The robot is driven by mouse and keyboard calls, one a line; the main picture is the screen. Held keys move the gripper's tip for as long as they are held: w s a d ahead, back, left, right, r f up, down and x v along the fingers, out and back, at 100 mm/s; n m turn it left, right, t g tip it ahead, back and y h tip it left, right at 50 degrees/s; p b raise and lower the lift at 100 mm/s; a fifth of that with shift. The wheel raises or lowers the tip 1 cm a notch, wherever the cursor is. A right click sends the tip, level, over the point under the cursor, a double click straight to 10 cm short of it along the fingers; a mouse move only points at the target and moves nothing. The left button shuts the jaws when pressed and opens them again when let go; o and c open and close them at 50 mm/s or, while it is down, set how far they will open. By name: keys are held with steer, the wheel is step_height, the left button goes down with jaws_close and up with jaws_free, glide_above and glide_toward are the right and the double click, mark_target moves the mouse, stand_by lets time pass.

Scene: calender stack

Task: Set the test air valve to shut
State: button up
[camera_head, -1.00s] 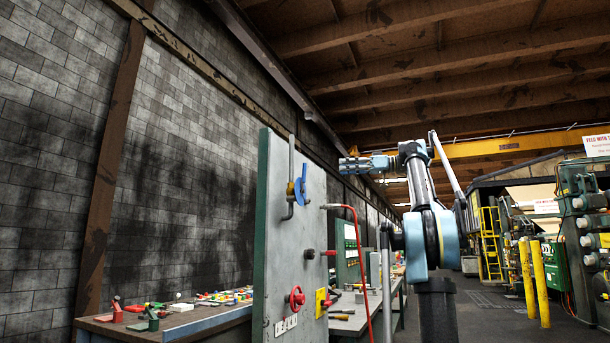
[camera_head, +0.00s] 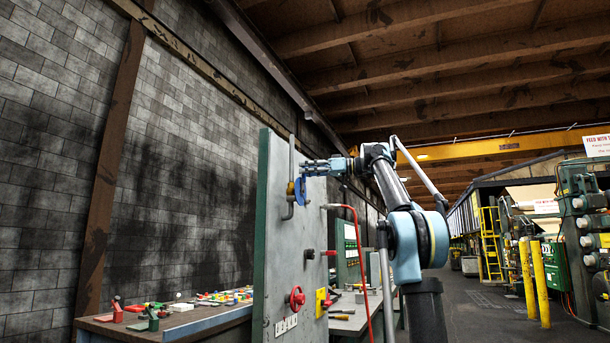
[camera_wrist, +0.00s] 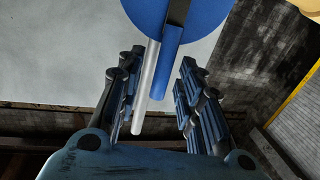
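A blue valve (camera_head: 300,190) with a disc and a handle sits on a grey vertical pipe (camera_head: 291,160) on the upper face of a tall pale panel (camera_head: 272,240). No label on it can be read, so I cannot confirm it is the test air valve. My gripper (camera_head: 306,168) points left at the panel, just by the top of the valve. In the wrist view, my gripper (camera_wrist: 160,85) is open, fingers apart. The blue handle (camera_wrist: 166,65) and a pale bar (camera_wrist: 151,85) show in the gap between the fingers, below the blue disc (camera_wrist: 195,18). Contact cannot be told.
A bench with small coloured parts (camera_head: 225,297) lies left. Yellow posts (camera_head: 533,283) stand at the right, with open floor before them.

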steer(key=shift+w+a, duration=0.1)
steer(key=shift+a, duration=0.55)
steer(key=shift+c, duration=0.6)
jaws_close()
